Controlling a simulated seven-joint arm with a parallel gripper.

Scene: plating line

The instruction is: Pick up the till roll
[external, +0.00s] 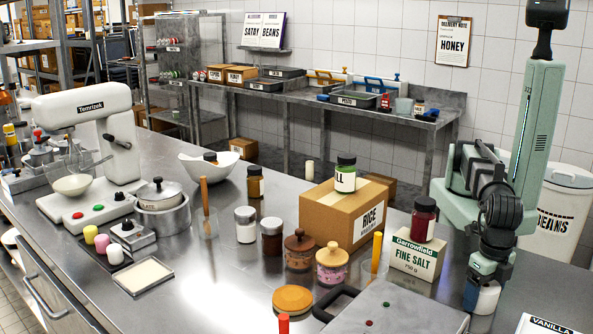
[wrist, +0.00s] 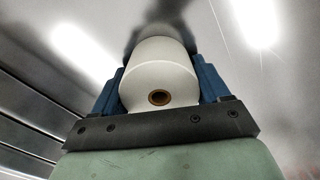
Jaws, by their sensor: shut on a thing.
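The till roll is a white paper cylinder with a brown core. In the wrist view the till roll (wrist: 160,75) sits between the two blue fingers of my gripper (wrist: 158,70), with its core end facing the camera. My gripper is shut on it. In the external view my gripper (external: 482,292) points down at the right, low over the steel counter, and the white till roll (external: 487,299) shows between its fingers. I cannot tell whether the roll touches the counter.
A Fine Salt box (external: 415,258) with a dark red jar (external: 424,220) on top stands just left of my gripper. A Rice carton (external: 335,215) is farther left. A Vanilla box (external: 545,324) lies at the front right. A grey case (external: 395,312) is in front.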

